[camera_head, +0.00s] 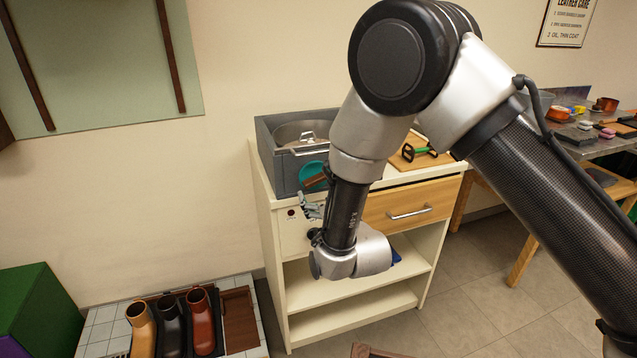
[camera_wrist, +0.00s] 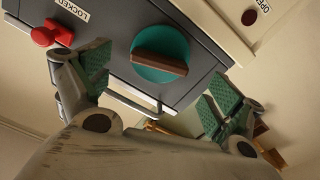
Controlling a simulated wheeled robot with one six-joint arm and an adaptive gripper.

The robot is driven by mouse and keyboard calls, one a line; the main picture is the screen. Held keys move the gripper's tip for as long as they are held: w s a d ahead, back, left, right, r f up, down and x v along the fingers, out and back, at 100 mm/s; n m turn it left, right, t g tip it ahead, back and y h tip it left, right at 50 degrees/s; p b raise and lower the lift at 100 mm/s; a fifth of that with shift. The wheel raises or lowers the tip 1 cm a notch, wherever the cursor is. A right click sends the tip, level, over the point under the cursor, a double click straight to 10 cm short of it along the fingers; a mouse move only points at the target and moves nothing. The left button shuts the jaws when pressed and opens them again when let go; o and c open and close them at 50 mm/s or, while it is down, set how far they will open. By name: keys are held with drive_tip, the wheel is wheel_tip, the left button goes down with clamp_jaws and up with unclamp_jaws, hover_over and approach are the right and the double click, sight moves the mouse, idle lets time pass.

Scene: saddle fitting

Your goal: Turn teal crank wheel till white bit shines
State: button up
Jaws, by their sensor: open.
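The teal crank wheel (camera_wrist: 172,45) is a round disc with a brown bar handle across it, set in the front of a grey box. It also shows in the head view (camera_head: 311,171), partly hidden by my arm. My gripper (camera_wrist: 158,80) is open, with its green-padded fingers spread to either side below the wheel. No finger appears to touch the handle. In the head view my gripper (camera_head: 312,204) is small, in front of the box. I cannot pick out a lit white bit; a dark red round spot (camera_wrist: 249,17) sits beside a label reading "OPE…".
A red knob (camera_wrist: 52,33) stands near a "LOCKED" label, close to the left finger. The grey box (camera_head: 268,150) holds a metal pot and stands on a cream cabinet (camera_head: 275,270) with a wooden drawer (camera_head: 385,208). Boots (camera_head: 172,325) stand on a tiled surface at lower left.

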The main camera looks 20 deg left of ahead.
drive_tip(key=v, duration=0.6)
drive_tip(key=shift+s+d, duration=0.1)
